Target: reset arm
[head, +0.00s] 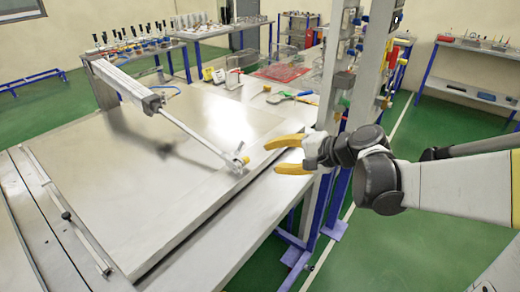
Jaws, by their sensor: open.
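My gripper (290,155) has two yellow fingers, which are spread apart with nothing between them. It points left at the right edge of the workbench, beside the large metal lid (150,170). My arm reaches in from the right side of the picture, with dark joints and a pale link. The lid looks closed, lying flat on the bench. A pneumatic cylinder (125,85) lies slantwise over it, and its rod ends at a small fitting (240,160) close to the gripper's left. I cannot tell the exact gap between fingers and fitting.
A grey upright post (332,75) with mounted fittings stands just behind my gripper. Loose tools (290,96) and a red tray (280,72) lie on the bench beyond the lid. Blue-legged tables stand farther back. The green floor (410,250) at lower right is open.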

